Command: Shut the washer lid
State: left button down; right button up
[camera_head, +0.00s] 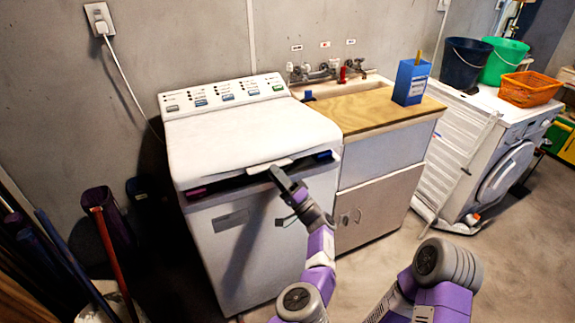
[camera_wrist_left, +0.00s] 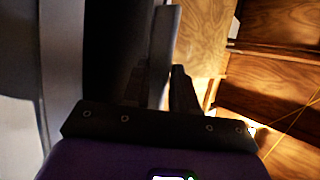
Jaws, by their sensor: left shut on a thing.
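The white washer (camera_head: 225,235) stands against the wall at the left, with its control panel (camera_head: 225,93) at the back. Its white lid (camera_head: 245,135) lies nearly flat, with a dark gap along the front edge. My left gripper (camera_head: 277,172) is at the lid's front edge, by the pale handle (camera_head: 270,165), and is shut on the lid.
A sink cabinet with a wooden top (camera_head: 365,110) stands just right of the washer, holding a blue box (camera_head: 410,82). Farther right is a front-loading machine (camera_head: 505,165) with buckets and an orange basket (camera_head: 528,90). Poles (camera_head: 105,255) lean at the left. Open floor lies at front right.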

pick_arm(q)
jog(key=shift+w+a+f, duration=0.5)
jog(key=shift+a+f, duration=0.15)
jog(key=shift+f, duration=0.05)
jog(key=shift+r, duration=0.1)
jog(key=c, duration=0.9)
grip_release()
jog(key=shift+d, duration=0.1)
jog(key=shift+o, duration=0.5)
jog(key=r+p+v, duration=0.1)
jog(key=v, duration=0.7)
jog(key=shift+d, duration=0.3)
jog(key=shift+s+f, duration=0.1)
jog(key=shift+s, duration=0.15)
